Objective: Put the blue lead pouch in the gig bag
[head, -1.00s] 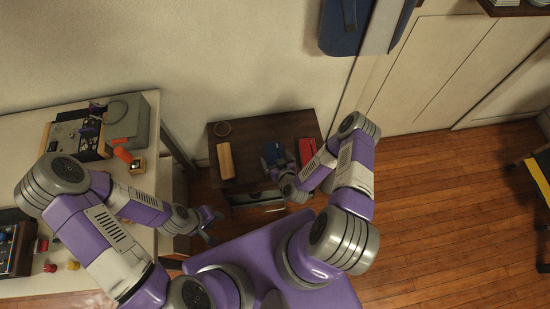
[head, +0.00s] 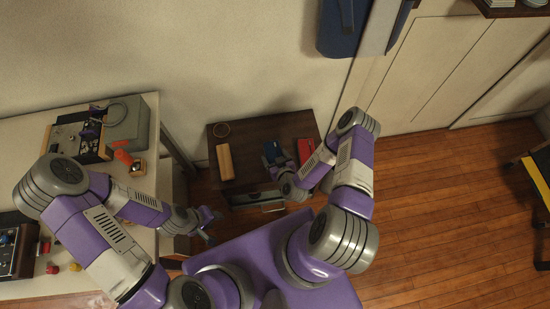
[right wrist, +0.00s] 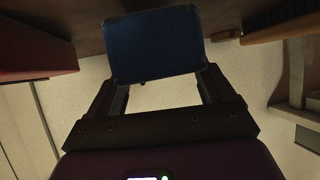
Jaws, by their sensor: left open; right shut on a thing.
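The blue lead pouch (head: 273,148) is on or just above the small dark table, in its middle. In the right wrist view the pouch (right wrist: 155,45) is a flat blue block between my fingers. My right gripper (head: 272,164) is shut on it; whether the pouch touches the tabletop is unclear. My left gripper (head: 210,224) is open and empty, low between the white bench and my purple base. A dark blue bag-like thing (head: 339,36) hangs on the wall at the top; it may be the gig bag.
The dark table (head: 245,134) also holds a tan block (head: 225,162) on the left, a red box (head: 306,149) close to the right of the pouch, and a ring (head: 221,129). The white bench (head: 150,184) with devices stands at left.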

